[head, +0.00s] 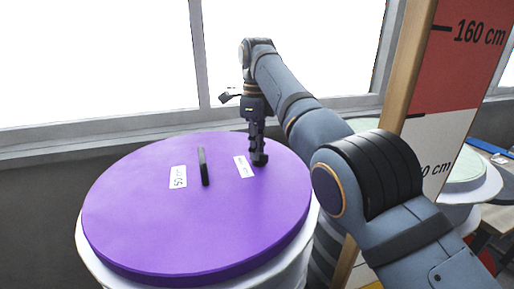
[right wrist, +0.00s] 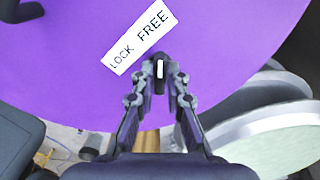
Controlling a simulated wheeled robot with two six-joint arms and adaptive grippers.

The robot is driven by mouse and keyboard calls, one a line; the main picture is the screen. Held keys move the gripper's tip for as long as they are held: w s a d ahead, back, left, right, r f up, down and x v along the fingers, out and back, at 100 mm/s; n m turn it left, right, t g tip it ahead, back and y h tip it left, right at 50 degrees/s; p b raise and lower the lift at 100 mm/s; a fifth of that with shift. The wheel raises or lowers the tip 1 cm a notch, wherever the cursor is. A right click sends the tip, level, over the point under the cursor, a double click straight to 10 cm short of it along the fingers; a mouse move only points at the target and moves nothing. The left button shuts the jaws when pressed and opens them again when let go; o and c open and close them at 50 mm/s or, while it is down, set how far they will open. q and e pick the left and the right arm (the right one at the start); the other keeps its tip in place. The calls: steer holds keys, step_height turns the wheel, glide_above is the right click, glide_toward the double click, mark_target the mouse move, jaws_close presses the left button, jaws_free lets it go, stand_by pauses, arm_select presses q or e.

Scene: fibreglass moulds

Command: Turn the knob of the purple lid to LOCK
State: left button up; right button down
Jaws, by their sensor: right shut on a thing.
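The purple lid (head: 140,215) lies on a white round drum and fills much of the head view. Its small dark knob (right wrist: 159,62) shows in the right wrist view with a white mark on it. A white label reading LOCK FREE (right wrist: 139,37) is beside the knob, LOCK at its lower left and FREE at its upper right. My right gripper (head: 258,158) points down at the lid's right part, shut on the knob; its fingertips also show in the right wrist view (right wrist: 159,75). I cannot tell which word the knob points to. My left gripper is not in view.
A dark upright handle (head: 204,167) stands near the lid's middle, with another white label (head: 178,177) left of it. A height-marked board (head: 440,90) stands at the right, and pale round lids (right wrist: 275,128) lie beyond the purple one. The lid's front is clear.

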steer(key=n, duration=0.4)
steer(key=shift+s+f, duration=0.1)
steer(key=n+b, duration=0.1)
steer(key=n, duration=0.3)
steer(key=shift+s+n, duration=0.1)
steer(key=shift+n, duration=0.3)
steer(key=n, duration=0.4)
steer(key=shift+s+d+n, duration=0.1)
steer(key=shift+n, duration=0.2)
steer(key=shift+n+b, duration=0.4)
steer(key=shift+n, duration=1.5)
steer(key=c, duration=1.4)
jaws_free()
steer(key=shift+o, duration=0.2)
